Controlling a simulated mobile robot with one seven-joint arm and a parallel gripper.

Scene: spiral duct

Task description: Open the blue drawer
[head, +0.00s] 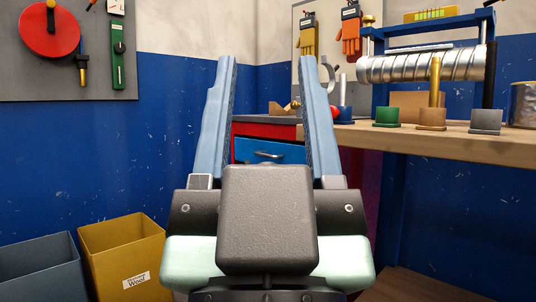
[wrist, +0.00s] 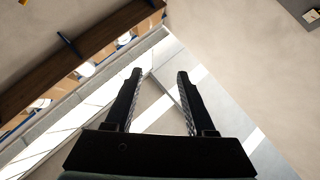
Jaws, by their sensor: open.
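The blue drawer (head: 285,152) is in a red cabinet (head: 265,129) and is seen between my gripper's fingers in the head view. A metal bar handle (head: 268,154) is on its front. The drawer front looks about flush with the cabinet. Its lower part is hidden behind my gripper. My gripper (head: 267,62) is open and empty, with its fingers pointing up and well apart, nearer the camera than the drawer. The wrist view also shows my open gripper (wrist: 159,74), with no drawer or handle visible there.
A wooden workbench (head: 450,140) stands to the right, carrying a spiral duct (head: 420,67) on a blue frame and several coloured stands. A yellow bin (head: 122,255) and a grey bin (head: 40,265) stand at the lower left. A tool board (head: 60,60) hangs on the left wall.

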